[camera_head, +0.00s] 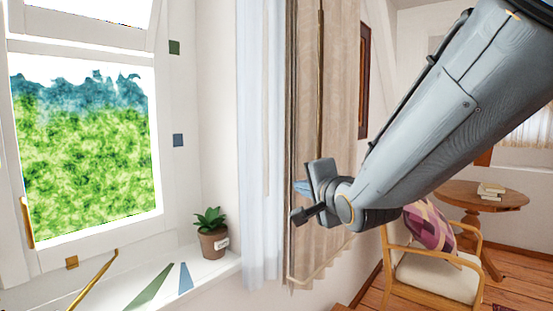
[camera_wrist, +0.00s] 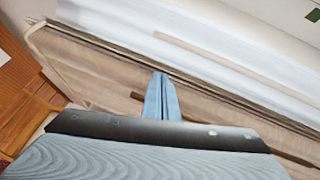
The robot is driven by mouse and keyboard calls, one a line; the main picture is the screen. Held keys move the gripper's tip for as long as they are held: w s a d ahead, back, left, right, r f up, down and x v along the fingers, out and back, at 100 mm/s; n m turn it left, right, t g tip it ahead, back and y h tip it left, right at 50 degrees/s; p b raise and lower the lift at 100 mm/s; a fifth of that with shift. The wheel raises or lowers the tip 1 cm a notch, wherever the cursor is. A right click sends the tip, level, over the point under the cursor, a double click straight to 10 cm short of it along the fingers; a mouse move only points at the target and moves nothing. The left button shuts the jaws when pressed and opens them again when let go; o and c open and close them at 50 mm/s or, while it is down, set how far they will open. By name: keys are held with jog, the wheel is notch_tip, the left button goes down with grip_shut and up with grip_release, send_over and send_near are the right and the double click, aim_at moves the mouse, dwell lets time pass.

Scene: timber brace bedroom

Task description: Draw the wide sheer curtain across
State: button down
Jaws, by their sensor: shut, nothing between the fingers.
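The white sheer curtain (camera_head: 262,150) hangs bunched in a narrow band at the right side of the window. It also shows as pale folds in the wrist view (camera_wrist: 205,50). A beige curtain (camera_head: 338,70) hangs just right of it. My gripper (camera_head: 301,187) is in front of the beige curtain in the head view, its fingers pointing left. In the wrist view my blue fingers (camera_wrist: 160,76) are together, with no cloth between them, over the beige curtain and short of the white folds. I cannot tell whether they touch the beige cloth.
The window (camera_head: 85,150) stands uncovered at left. A potted plant (camera_head: 212,235) sits on the white sill (camera_head: 215,269) near the sheer curtain. A chair (camera_head: 437,275) with a purple cushion and a round table (camera_head: 480,196) with books stand at right.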

notch_tip(320, 180, up, 6)
jog(key=a+m+t+y, duration=0.1)
jog(key=a+y, duration=0.1)
jog(key=a, duration=0.1)
jog(key=p+x, duration=0.3)
jog(key=x, duration=0.6)
jog(key=shift+w, duration=0.4)
jog(key=shift+d, duration=0.15)
